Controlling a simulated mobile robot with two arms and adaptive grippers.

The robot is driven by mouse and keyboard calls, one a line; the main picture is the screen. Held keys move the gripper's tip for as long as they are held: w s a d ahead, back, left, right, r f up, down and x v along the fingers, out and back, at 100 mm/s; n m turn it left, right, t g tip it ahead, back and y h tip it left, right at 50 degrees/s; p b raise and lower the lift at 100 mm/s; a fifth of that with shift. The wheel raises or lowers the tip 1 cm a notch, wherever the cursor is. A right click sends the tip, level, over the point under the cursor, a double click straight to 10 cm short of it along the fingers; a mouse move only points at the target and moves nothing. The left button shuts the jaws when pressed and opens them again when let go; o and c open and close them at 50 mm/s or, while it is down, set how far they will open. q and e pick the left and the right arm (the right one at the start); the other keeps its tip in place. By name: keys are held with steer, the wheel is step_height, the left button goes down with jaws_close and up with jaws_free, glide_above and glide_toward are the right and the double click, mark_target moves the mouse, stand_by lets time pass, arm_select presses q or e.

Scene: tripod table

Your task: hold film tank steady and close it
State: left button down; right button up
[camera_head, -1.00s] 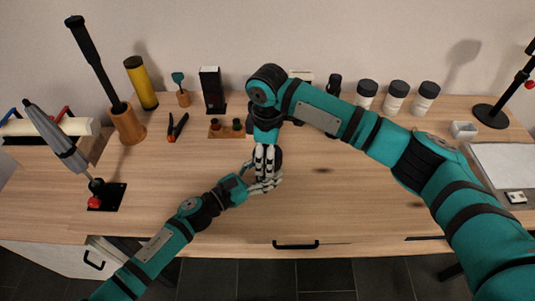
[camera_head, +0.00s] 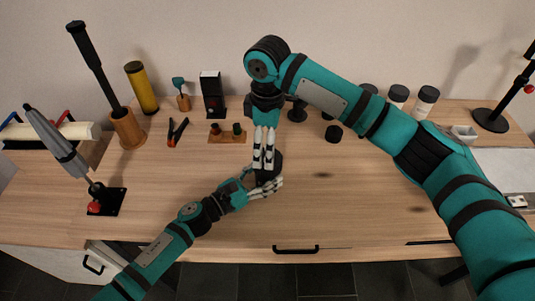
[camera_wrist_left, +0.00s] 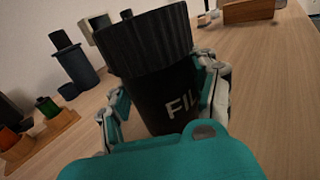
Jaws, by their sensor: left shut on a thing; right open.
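The black film tank (camera_head: 276,163) stands near the middle of the table. It also shows in the left wrist view (camera_wrist_left: 160,95), upright, with white lettering and a wider ribbed black top (camera_wrist_left: 145,42). My left gripper (camera_head: 268,185) is shut around the tank's body, with fingers on both sides in the left wrist view. My right gripper (camera_head: 263,165) is open and points down at the tank's top from above. Its fingers partly hide the tank in the head view. I cannot tell whether they touch it.
A short black cylinder (camera_head: 333,133) lies on the table right of the tank. A wooden rack with small bottles (camera_head: 227,136) and orange-handled pliers (camera_head: 176,132) are behind left. White jars with black lids (camera_head: 426,101) stand at the back right. The table front (camera_head: 330,215) is clear.

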step_height(320, 180, up, 6)
steer(key=shift+f, duration=0.25)
arm_select(q)
steer(key=shift+c, duration=1.2)
jaws_free()
steer(key=v, duration=1.2)
